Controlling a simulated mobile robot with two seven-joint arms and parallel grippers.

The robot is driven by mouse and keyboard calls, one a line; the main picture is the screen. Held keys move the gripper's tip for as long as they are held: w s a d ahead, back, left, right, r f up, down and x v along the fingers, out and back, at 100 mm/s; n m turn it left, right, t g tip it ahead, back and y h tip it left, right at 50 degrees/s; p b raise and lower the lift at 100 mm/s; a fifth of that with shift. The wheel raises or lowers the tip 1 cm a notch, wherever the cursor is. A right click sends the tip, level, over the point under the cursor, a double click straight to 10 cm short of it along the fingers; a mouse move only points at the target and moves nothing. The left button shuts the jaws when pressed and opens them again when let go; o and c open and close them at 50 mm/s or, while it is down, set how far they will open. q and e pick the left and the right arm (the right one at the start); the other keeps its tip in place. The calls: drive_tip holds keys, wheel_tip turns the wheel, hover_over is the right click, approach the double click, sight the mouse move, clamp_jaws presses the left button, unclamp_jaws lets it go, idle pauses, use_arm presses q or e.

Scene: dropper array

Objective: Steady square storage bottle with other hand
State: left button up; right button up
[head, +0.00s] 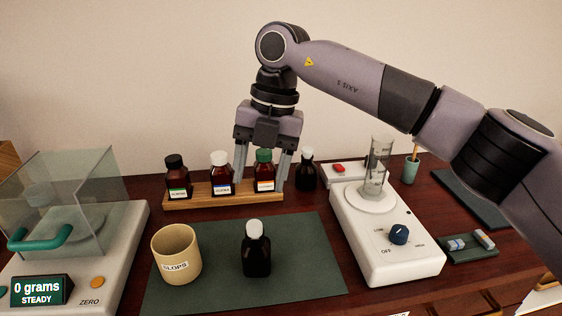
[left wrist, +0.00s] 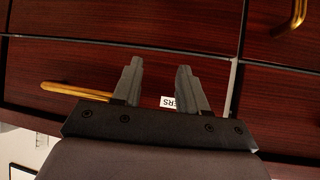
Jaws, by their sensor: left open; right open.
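A dark bottle with a white cap (head: 256,254) stands upright on the green mat (head: 315,250); I cannot tell for sure whether it is the square storage bottle. Three brown labelled bottles stand on a wooden rack (head: 190,202), with a black cap (head: 176,180), a white cap (head: 221,180) and a green cap (head: 264,178). My right gripper (head: 260,180) points down, open, its fingers on either side of the green-capped bottle; contact is not clear. My left gripper (left wrist: 159,68) shows only in the left wrist view, open and empty before dark wooden drawers.
A beige SLOPS cup (head: 176,255) stands left of the mat bottle. A glass-shielded balance (head: 115,245) reads 0 grams at left. A stirrer (head: 375,245) carrying a glass cylinder (head: 377,170) stands right. Another dark bottle (head: 306,172) stands beside the rack.

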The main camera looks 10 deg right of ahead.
sight(254, 224)
drive_tip(key=f+m, duration=0.3)
drive_tip(key=m, duration=0.1)
drive_tip(key=f+m+y, duration=0.1)
drive_tip(key=f+m, duration=0.3)
drive_tip(key=m, duration=0.1)
drive_tip(key=a+f+m+y, duration=0.1)
drive_tip(key=f+m, duration=0.2)
drive_tip(key=m, duration=0.1)
drive_tip(key=shift+f+m, duration=0.2)
drive_tip(key=shift+m, duration=0.2)
drive_tip(key=shift+c, duration=0.3)
clamp_jaws()
unclamp_jaws()
